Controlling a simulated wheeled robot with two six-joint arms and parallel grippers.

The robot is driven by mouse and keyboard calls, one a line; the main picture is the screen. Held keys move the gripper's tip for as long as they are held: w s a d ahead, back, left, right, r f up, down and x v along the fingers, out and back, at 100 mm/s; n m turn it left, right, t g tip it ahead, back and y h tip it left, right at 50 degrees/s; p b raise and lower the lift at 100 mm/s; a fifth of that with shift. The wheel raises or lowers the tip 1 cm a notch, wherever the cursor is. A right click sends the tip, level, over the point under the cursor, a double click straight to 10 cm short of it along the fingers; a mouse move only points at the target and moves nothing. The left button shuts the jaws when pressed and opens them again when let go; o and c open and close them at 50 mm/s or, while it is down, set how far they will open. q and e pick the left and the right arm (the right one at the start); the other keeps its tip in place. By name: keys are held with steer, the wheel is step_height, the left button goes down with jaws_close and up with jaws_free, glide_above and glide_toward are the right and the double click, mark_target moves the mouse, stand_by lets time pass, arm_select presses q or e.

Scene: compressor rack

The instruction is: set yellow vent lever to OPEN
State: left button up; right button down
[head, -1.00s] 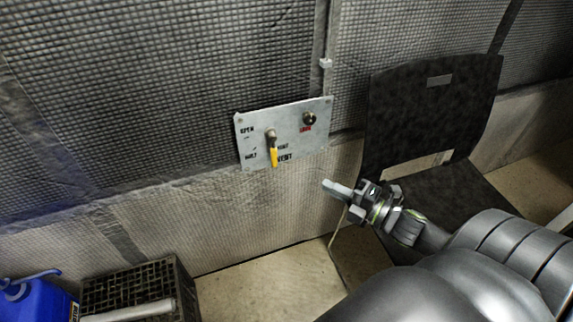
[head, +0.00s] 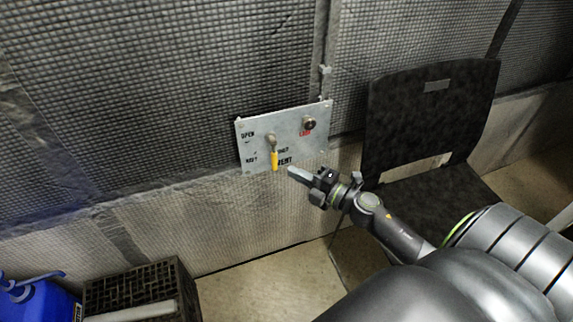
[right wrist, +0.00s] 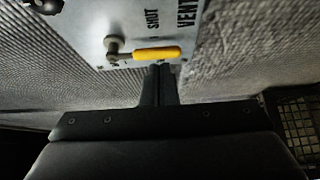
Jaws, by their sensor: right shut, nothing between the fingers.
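The yellow vent lever (head: 274,160) hangs down from its pivot on a grey metal panel (head: 309,145) on the padded wall. My right gripper (head: 291,171) is shut and empty, just right of the lever's lower end, with a small gap in the head view. In the right wrist view the yellow lever (right wrist: 158,53) lies just beyond the shut fingers (right wrist: 158,72); I cannot tell whether they touch. My left gripper is not in view.
A dark knob (head: 309,124) with a red label sits at the panel's upper right. A black chair (head: 428,110) stands at right. A black crate (head: 130,285) and a blue container (head: 38,303) are at lower left. The floor between is clear.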

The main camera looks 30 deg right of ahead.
mark_target(276, 165)
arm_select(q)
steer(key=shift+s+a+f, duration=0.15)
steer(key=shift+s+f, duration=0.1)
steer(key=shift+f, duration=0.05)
arm_select(e)
steer(key=shift+x, duration=1.8)
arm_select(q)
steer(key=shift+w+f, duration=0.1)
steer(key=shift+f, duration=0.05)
arm_select(e)
steer(key=shift+a+f, duration=0.1)
steer(key=shift+a, duration=0.05)
